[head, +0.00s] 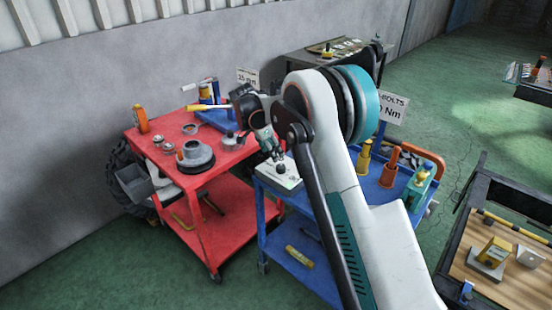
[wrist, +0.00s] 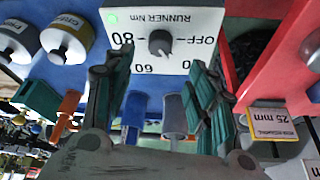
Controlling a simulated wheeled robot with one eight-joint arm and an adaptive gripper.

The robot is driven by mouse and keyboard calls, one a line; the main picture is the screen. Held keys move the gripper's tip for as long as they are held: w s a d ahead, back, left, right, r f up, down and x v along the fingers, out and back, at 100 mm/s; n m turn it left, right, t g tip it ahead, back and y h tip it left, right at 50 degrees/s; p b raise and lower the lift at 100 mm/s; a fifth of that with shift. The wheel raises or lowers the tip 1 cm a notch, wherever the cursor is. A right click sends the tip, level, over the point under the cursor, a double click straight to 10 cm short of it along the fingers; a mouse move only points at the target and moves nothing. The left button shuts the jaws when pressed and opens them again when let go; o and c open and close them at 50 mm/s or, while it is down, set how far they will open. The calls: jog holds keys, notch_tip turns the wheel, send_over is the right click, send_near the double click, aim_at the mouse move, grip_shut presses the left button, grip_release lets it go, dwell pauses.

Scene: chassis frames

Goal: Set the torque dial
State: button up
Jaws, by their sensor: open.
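The torque dial is a dark round knob (wrist: 160,43) on a white box with black print (wrist: 190,16). The print appears upside down in the wrist view: "RUNNER Nm", OFF, 80, 60 and a partly hidden mark. I cannot tell which mark the knob points to. A green light (wrist: 113,18) glows at the box's corner. In the head view the white box (head: 290,187) sits on the blue cart's left end. My gripper (wrist: 158,68) is open, with its fingers on either side below the knob and nothing between them. Contact with the knob is not visible.
The red cart (head: 212,180) stands left of the blue cart (head: 273,212), holding a round grey part (head: 195,156) and an orange bottle (head: 141,120). Orange and yellow tools stand behind my arm on the blue cart. A dark-framed workbench (head: 480,263) is at right. Green floor lies open behind.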

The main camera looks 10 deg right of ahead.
jog(key=shift+v, duration=1.3)
jog(key=s+d+r+n+t+y, duration=0.1)
jog(key=s+d+r+n, duration=0.15)
jog(key=s+r, duration=0.65)
jog(key=s+d+r+n+t+y, duration=0.15)
jog(key=s+r+n, duration=0.25)
jog(key=s+r, duration=0.5)
jog(key=s+f+n+t+y, duration=0.1)
jog(key=s+f+n, duration=0.1)
jog(key=s, duration=1.1)
jog(key=s+d+f+n+t, duration=0.1)
jog(key=s+n, duration=0.4)
jog(key=s, duration=0.9)
notch_tip(320, 180, down, 2)
jog(key=shift+s+f+t+y, duration=0.15)
jog(key=shift+t+y, duration=0.2)
jog(key=shift+t, duration=0.2)
